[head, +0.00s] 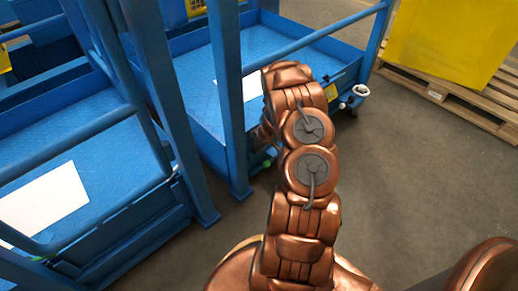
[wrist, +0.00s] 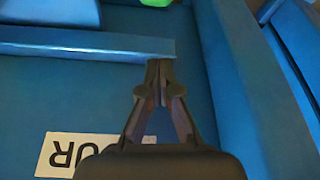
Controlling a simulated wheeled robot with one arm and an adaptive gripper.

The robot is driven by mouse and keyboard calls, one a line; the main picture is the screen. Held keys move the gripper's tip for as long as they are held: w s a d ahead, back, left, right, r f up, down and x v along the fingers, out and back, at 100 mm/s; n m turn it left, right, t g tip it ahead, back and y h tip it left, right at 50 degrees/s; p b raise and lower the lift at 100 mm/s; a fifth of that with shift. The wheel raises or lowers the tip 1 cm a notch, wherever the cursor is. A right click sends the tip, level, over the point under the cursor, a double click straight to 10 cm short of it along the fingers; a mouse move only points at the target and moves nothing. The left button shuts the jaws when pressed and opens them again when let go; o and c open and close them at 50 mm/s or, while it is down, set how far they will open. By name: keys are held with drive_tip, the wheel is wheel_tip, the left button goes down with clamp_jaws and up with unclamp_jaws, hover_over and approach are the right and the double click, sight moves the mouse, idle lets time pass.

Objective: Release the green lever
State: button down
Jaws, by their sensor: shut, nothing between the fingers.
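A bright green piece, which looks like the green lever (wrist: 157,3), shows at the top edge of the wrist view, cut off by the frame. A small green spot (head: 267,163) shows beside my arm in the head view; I cannot tell whether it is the same piece. My gripper (wrist: 159,68) is shut and empty in the wrist view. Its fingertips appear below the green piece in the picture, apart from it, in front of a blue ledge (wrist: 90,43). In the head view my arm hides most of the gripper.
Blue metal platforms (head: 190,88) with posts and rails stand at left and centre. A blue post (head: 228,95) stands just left of my arm. A blue wall (wrist: 245,80) is close right of the gripper. A yellow box (head: 445,40) sits on a pallet (head: 450,98); floor between is clear.

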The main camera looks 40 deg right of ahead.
sight(274, 159)
drive_tip(key=s+f+b, duration=0.3)
drive_tip(key=shift+d+f, duration=0.25)
idle(0.4)
drive_tip(key=shift+r, duration=0.1)
idle(0.4)
